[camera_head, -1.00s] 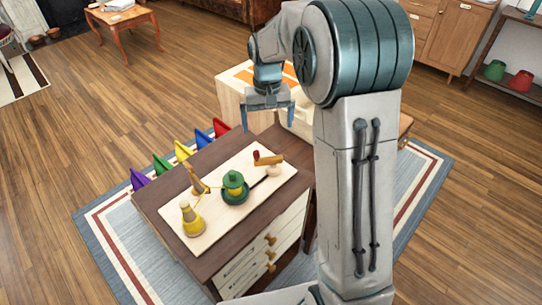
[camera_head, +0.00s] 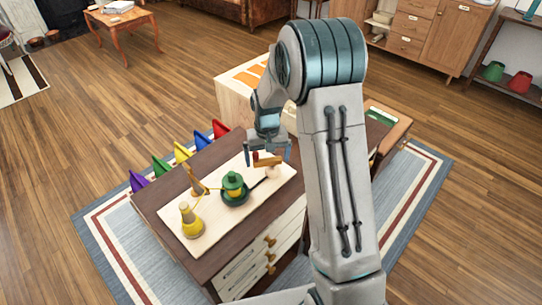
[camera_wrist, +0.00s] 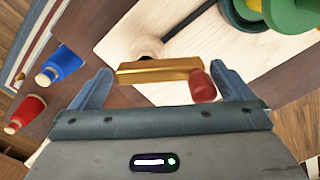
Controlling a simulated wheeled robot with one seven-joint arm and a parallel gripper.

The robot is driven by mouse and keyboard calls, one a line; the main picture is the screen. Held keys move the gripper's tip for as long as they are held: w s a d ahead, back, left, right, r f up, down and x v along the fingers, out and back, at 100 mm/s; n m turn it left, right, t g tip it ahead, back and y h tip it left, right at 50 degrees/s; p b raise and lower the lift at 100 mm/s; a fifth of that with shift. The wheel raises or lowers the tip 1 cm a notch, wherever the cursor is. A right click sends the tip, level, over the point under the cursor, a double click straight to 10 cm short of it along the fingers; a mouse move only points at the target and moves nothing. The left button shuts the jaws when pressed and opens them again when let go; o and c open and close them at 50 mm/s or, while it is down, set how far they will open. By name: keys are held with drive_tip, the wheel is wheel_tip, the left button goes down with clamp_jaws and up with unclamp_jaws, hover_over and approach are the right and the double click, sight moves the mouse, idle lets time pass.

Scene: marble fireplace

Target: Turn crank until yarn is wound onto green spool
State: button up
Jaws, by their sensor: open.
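A dark rod runs from the crank to the green spool (camera_head: 233,180), which shows some yellow yarn. A yellow yarn cone (camera_head: 190,222) stands at the near left, with a wooden guide (camera_head: 197,186) behind it. My gripper (camera_head: 268,155) is open, pointing down over the crank. In the wrist view the crank arm (camera_wrist: 155,72) and red knob (camera_wrist: 202,87) lie between the spread fingers. Contact cannot be told.
The board lies on a dark cabinet top with drawers. Purple, green, yellow, blue (camera_head: 203,141) and red (camera_head: 220,128) cones line its far left edge. A light wooden box (camera_head: 235,95) stands behind, and a small side table (camera_head: 385,115) to the right.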

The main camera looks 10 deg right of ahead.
drive_tip(key=c, duration=0.8)
drive_tip(key=shift+d, duration=0.15)
drive_tip(key=shift+c, duration=0.2)
drive_tip(key=shift+m, duration=0.3)
